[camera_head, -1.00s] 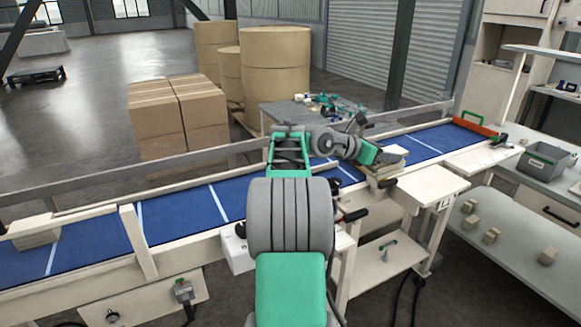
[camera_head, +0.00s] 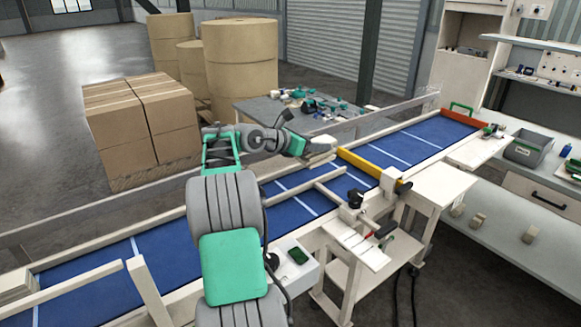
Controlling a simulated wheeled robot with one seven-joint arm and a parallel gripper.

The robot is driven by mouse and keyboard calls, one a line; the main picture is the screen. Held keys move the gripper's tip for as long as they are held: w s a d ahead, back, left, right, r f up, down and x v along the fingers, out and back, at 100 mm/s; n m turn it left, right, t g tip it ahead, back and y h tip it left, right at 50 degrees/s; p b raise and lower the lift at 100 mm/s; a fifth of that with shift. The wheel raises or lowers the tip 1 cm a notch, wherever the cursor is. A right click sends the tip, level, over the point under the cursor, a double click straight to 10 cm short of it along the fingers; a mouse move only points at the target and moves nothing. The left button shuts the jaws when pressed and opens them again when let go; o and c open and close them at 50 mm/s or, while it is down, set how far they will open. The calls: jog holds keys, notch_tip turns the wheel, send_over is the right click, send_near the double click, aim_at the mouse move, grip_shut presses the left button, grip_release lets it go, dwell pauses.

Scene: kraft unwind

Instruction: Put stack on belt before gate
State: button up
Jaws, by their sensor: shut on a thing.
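The blue belt (camera_head: 292,203) with white cross lines runs from lower left to upper right. The yellow gate (camera_head: 358,163) is a low bar lying across it. My gripper (camera_head: 308,148) is shut on a small cream stack (camera_head: 322,144) and holds it to the left of the gate, near the belt's far rail. The fingers are small and partly hidden, and I cannot tell whether the stack touches anything below.
An orange stop (camera_head: 465,117) closes the belt's far right end. A pale rail (camera_head: 305,188) reaches across the near belt. A cluttered grey table (camera_head: 270,110) stands behind the belt.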

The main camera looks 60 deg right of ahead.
jog(key=w+f+p, duration=0.1)
jog(key=w+f, duration=0.1)
jog(key=f, duration=0.1)
jog(key=w+d+f+p, duration=0.1)
jog(key=w+f, duration=0.1)
jog(key=f, duration=0.1)
jog(key=w+d+f+p, duration=0.1)
jog(key=w+f, duration=0.2)
jog(key=f, duration=0.1)
jog(key=shift+w+d, duration=0.1)
jog(key=shift+d, duration=0.05)
jog(key=shift+f, duration=0.25)
jog(key=shift+f, duration=0.1)
jog(key=o, duration=1.5)
jog(key=shift+c, duration=0.2)
jog(key=b+v, duration=0.2)
jog(key=v, duration=1)
